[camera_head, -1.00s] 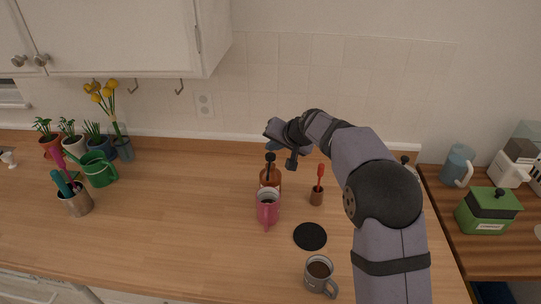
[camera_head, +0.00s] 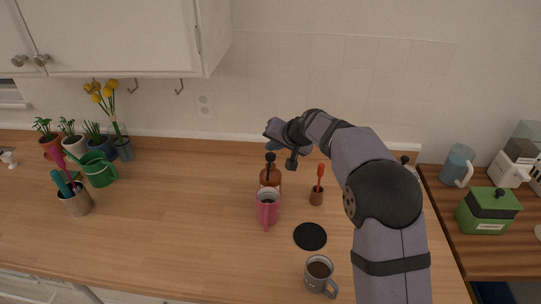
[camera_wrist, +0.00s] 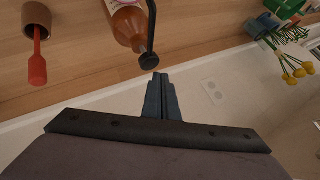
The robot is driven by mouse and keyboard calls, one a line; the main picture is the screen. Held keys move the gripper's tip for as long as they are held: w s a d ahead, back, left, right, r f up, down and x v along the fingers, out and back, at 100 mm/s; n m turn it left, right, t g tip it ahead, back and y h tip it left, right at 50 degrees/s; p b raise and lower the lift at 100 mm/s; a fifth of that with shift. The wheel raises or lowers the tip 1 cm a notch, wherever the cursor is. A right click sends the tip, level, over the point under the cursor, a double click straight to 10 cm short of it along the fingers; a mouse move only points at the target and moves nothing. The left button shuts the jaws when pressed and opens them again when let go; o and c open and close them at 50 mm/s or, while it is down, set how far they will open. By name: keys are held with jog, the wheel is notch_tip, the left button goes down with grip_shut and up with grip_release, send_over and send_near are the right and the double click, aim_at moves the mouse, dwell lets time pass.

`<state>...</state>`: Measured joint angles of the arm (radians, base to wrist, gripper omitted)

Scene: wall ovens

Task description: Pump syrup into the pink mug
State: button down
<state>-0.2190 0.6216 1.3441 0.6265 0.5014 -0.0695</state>
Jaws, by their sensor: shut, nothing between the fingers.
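The pink mug (camera_head: 268,208) stands on the wooden counter, its handle toward the front edge. The amber syrup bottle (camera_head: 270,176) stands upright right behind it, with a black pump head (camera_head: 270,157) on top. In the wrist view the bottle (camera_wrist: 128,22) shows at the top with its pump head (camera_wrist: 149,61) close to my fingertips. My gripper (camera_head: 284,147) is shut and empty, just behind and to the right of the pump. Its closed fingers (camera_wrist: 160,76) show in the wrist view, apart from the pump head. The mug is out of sight there.
A brown cup with a red utensil (camera_head: 317,194) stands right of the bottle. A black coaster (camera_head: 310,236) and a grey mug of dark liquid (camera_head: 319,273) lie toward the front. Potted plants and a green watering can (camera_head: 99,169) stand far left. The counter's left middle is clear.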

aim_at(270, 155)
jog(key=shift+f+b, duration=1.65)
jog(key=shift+f, duration=0.05)
dwell(1.5)
jog(key=shift+r, duration=0.2)
jog(key=shift+r+p, duration=1.2)
jog(key=shift+r, duration=0.3)
jog(key=shift+r, duration=0.15)
jog(key=shift+r+p, duration=1.95)
jog(key=shift+r, duration=0.4)
dwell(0.5)
